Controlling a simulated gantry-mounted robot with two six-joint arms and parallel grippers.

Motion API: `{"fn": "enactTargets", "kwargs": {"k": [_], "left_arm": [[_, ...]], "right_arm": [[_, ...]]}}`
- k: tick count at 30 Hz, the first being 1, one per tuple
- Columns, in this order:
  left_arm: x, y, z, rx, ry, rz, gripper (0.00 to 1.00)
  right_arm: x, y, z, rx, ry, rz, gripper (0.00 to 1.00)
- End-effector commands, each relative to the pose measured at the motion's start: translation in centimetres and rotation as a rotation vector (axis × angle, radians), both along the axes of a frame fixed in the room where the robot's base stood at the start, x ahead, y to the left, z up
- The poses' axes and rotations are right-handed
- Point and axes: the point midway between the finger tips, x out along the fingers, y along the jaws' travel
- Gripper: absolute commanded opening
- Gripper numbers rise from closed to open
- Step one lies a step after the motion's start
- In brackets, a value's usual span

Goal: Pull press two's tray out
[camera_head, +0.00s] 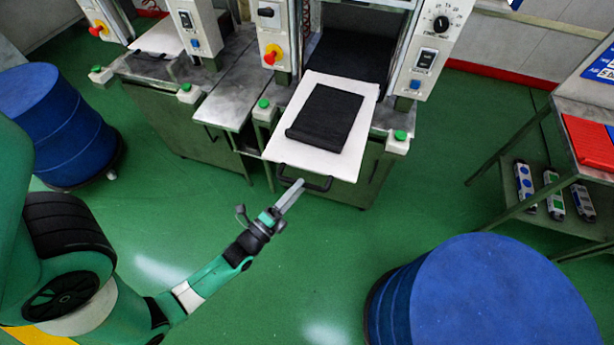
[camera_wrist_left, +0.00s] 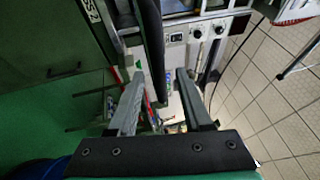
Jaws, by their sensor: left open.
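A white tray (camera_head: 272,148) sticks out of the front of the right-hand press, with a flat black piece (camera_head: 322,118) lying on it. A black handle (camera_head: 318,187) is fixed along the tray's front edge. My left gripper (camera_head: 291,195) is at the left part of this handle, its fingers pointing up toward it. In the left wrist view the gripper (camera_wrist_left: 158,100) is open, and a dark bar (camera_wrist_left: 152,45), which looks like the handle, runs between its fingers. I cannot tell whether either finger touches it. My right gripper is not in view.
A second press with a tray (camera_head: 160,38) stands to the left, beside a metal worktop (camera_head: 228,100). Blue drums stand at left (camera_head: 55,120) and front right (camera_head: 490,300). The green floor before the tray is clear.

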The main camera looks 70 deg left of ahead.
Motion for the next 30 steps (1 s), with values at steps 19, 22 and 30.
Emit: {"fn": "enactTargets", "kwargs": {"k": [19, 22, 30], "left_arm": [[-5.4, -2.9, -1.0, 0.001, -0.002, 0.0, 0.5], [-5.4, -2.9, -1.0, 0.001, -0.002, 0.0, 0.5], [-5.4, -2.9, -1.0, 0.001, -0.002, 0.0, 0.5]], "right_arm": [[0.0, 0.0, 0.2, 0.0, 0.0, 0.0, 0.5], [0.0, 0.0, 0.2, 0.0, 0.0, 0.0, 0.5], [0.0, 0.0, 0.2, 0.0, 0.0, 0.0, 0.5]]}}
